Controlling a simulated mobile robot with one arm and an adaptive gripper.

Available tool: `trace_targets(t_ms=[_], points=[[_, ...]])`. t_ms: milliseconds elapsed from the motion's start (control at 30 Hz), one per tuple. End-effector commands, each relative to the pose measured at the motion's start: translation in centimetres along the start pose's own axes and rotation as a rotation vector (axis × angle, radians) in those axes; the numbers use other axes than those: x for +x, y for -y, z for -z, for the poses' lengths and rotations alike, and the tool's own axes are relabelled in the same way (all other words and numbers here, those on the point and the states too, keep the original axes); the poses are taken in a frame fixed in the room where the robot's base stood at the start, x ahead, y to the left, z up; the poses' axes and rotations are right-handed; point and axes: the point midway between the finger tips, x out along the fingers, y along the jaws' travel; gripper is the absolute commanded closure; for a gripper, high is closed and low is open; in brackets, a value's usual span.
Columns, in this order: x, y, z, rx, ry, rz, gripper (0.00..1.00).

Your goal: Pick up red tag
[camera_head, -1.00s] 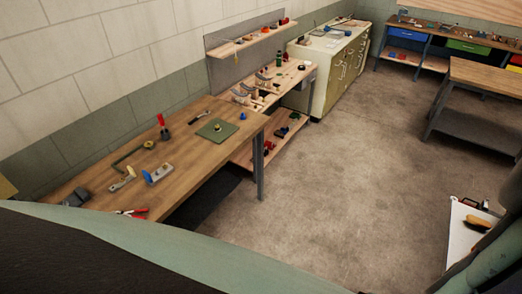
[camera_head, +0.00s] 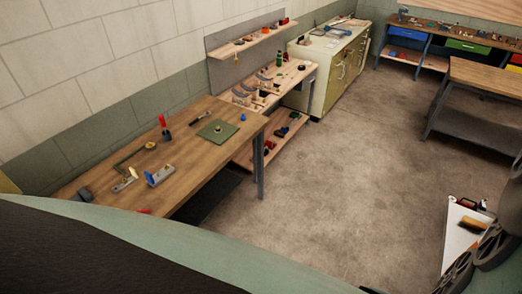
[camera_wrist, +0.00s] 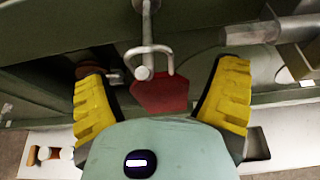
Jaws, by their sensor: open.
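The red tag (camera_wrist: 160,93) shows in the middle of the wrist view. It hangs from a metal shackle and rod (camera_wrist: 148,55) against dark green structure. My gripper (camera_wrist: 160,76) is open, with one yellow-padded finger to the left of the tag and one to the right. Visible gaps separate both fingers from the tag. The tag's lower edge borders my gripper's pale green body in the picture, and part of it may be hidden there. I cannot make out the tag or my gripper's fingers in the head view.
Dark green beams (camera_wrist: 60,28) and a metal cylinder (camera_wrist: 250,34) crowd the gripper. A white surface (camera_wrist: 285,125) lies below. In the head view, a wooden workbench (camera_head: 205,165) with tools stands left, and a white tray (camera_head: 458,240) is at lower right. The concrete floor (camera_head: 345,175) is clear.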

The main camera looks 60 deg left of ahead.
Motion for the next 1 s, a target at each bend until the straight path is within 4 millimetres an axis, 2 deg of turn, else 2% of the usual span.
trace_targets(t_ms=[200,533,1000], points=[[0.8,-0.23,0.04,-0.004,-0.001,-0.004,0.13],[0.97,-0.16,0.17,-0.006,-0.002,-0.004,0.11],[0.99,-0.08,0.16,-0.005,-0.002,-0.003,0.6]])
